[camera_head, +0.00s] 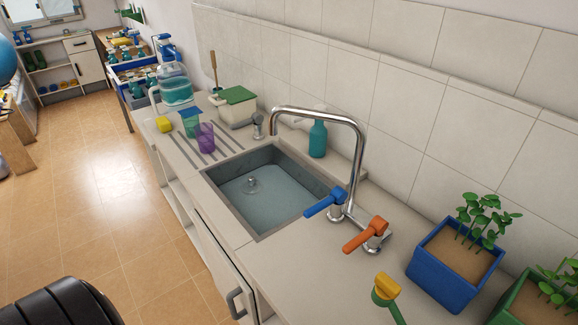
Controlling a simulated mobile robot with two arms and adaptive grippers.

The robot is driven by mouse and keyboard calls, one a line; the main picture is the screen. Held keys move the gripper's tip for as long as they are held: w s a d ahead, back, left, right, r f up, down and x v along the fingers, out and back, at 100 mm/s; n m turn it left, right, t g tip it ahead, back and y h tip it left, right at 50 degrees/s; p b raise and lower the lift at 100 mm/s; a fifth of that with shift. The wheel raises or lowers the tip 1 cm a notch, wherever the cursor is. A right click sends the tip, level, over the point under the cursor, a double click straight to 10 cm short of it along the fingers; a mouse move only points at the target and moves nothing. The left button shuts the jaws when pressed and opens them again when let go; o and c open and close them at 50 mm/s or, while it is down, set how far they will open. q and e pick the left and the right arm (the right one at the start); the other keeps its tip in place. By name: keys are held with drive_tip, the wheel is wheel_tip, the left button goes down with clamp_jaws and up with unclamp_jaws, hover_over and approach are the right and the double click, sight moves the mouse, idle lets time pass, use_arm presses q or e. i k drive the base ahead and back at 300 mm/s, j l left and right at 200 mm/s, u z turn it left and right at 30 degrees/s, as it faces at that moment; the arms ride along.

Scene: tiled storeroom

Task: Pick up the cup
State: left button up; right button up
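A purple see-through cup (205,137) stands on the ridged drainboard to the left of the sink. A teal-green cup (191,125) stands just behind it, and the two overlap in the picture. The task does not say which cup is meant. Neither of my grippers shows in the head view, so I cannot tell where they are relative to the cups.
The sink (221,179) holds water; its tall faucet (318,113) has blue and orange handles. A yellow sponge (164,124), a large teal jug (174,86) and a green-lidded container (237,106) surround the cups. A soap bottle (318,138) and a blue planter (440,262) stand rightward. Tiled floor (110,190) is open left.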

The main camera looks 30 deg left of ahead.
sight(190, 118)
drive_tip(key=k+j+u, duration=0.2)
drive_tip(key=u, duration=0.25)
drive_tip(key=k+j+u, duration=0.2)
drive_tip(key=u, duration=0.25)
drive_tip(key=k+j+u, duration=0.1)
drive_tip(key=j+u, duration=0.35)
